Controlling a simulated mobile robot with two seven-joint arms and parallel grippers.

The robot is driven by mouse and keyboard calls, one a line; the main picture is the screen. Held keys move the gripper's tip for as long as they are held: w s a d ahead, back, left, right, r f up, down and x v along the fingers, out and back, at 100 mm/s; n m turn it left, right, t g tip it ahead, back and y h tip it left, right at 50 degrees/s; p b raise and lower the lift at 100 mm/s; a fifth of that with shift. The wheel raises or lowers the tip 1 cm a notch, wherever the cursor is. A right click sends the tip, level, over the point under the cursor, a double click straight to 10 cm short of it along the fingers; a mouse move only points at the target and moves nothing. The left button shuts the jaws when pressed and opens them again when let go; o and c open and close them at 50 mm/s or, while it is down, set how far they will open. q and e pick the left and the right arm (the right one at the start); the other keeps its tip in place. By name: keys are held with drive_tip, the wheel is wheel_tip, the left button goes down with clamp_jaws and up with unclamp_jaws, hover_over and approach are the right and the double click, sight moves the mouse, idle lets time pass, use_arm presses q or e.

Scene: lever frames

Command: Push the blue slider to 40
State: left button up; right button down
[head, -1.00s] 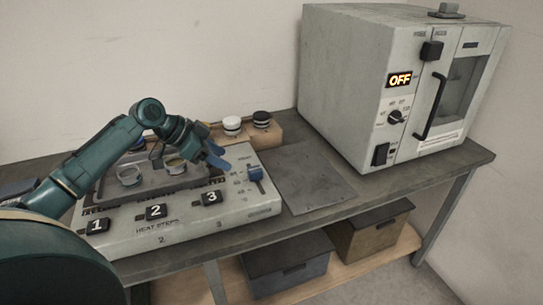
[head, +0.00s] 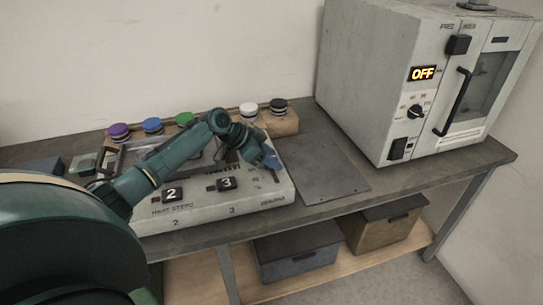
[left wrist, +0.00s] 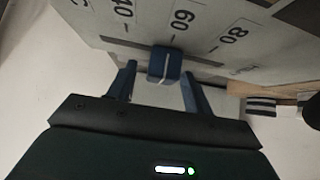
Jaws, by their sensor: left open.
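The blue slider (left wrist: 165,64) sits on its slot in the light grey panel, its white line about level with the 60 mark in the left wrist view. The 40 label (left wrist: 122,8) lies to the left of it and the 80 label to the right. My left gripper (left wrist: 158,72) is open, with one blue finger on each side of the slider. A gap shows between each finger and the slider. In the head view my left gripper (head: 268,159) is over the right part of the panel (head: 255,201) and hides the slider. My right gripper is not in view.
Numbered blocks 2 (head: 172,194) and 3 (head: 227,183) are on the panel. Several coloured knobs stand behind it, including a green one (head: 185,119). A flat grey plate (head: 325,170) lies to the right, before the oven (head: 360,80) reading OFF.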

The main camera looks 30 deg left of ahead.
use_arm(q)
drive_tip(key=shift+w+d+f, duration=0.1)
drive_tip(key=shift+w+f, duration=0.05)
drive_tip(key=shift+f, duration=0.05)
clamp_jaws()
idle(0.5)
